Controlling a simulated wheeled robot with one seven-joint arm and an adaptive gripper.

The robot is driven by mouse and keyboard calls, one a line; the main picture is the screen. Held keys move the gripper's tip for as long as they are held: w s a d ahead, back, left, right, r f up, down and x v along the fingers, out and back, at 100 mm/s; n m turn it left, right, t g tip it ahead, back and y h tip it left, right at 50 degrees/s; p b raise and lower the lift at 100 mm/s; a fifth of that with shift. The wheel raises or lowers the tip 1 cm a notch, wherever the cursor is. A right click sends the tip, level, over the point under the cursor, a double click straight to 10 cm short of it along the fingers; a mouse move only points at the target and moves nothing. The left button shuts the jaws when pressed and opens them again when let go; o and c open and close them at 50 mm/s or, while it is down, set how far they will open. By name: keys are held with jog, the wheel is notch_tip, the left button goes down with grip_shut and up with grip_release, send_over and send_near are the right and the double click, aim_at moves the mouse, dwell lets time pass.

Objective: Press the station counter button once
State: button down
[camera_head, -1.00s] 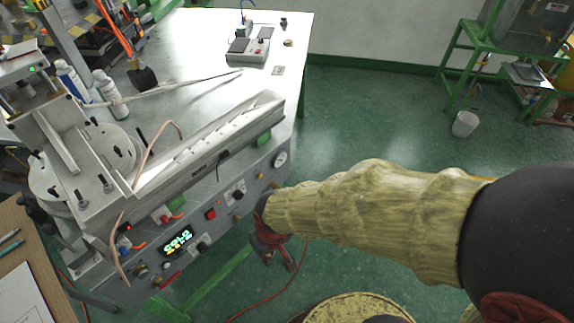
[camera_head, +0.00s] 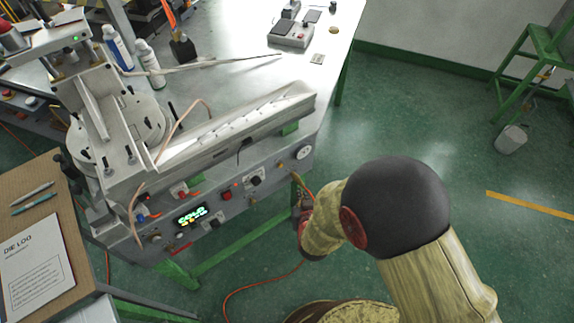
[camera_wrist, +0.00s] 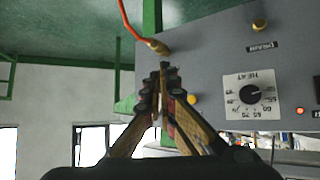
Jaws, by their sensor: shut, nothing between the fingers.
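I cannot tell which button is the station counter. My gripper (camera_head: 301,207) is below the panel's right end, partly hidden by my arm. In the wrist view my gripper (camera_wrist: 163,70) is shut and empty, its tips near a brass hose fitting (camera_wrist: 158,47). A yellow button (camera_wrist: 192,99) and the HEAT dial (camera_wrist: 249,94) are to its right.
An orange hose (camera_head: 262,282) hangs from the panel to the floor. Bottles (camera_head: 147,60) stand at the table's back left. A log sheet (camera_head: 38,262) lies on a brown board at the lower left.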

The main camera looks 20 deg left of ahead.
aim_at(281, 166)
jog(key=shift+w+r, duration=0.2)
jog(key=shift+r, duration=0.05)
jog(key=shift+a, duration=0.1)
jog(key=w+a, duration=0.5)
jog(key=a, duration=0.1)
jog(key=shift+w+a+b, duration=0.25)
jog(key=shift+a+b, duration=0.15)
jog(key=shift+b, duration=0.05)
jog(key=shift+w+a, duration=0.1)
dwell(1.4)
jog(key=shift+w+a, duration=0.15)
jog(key=shift+a, duration=0.05)
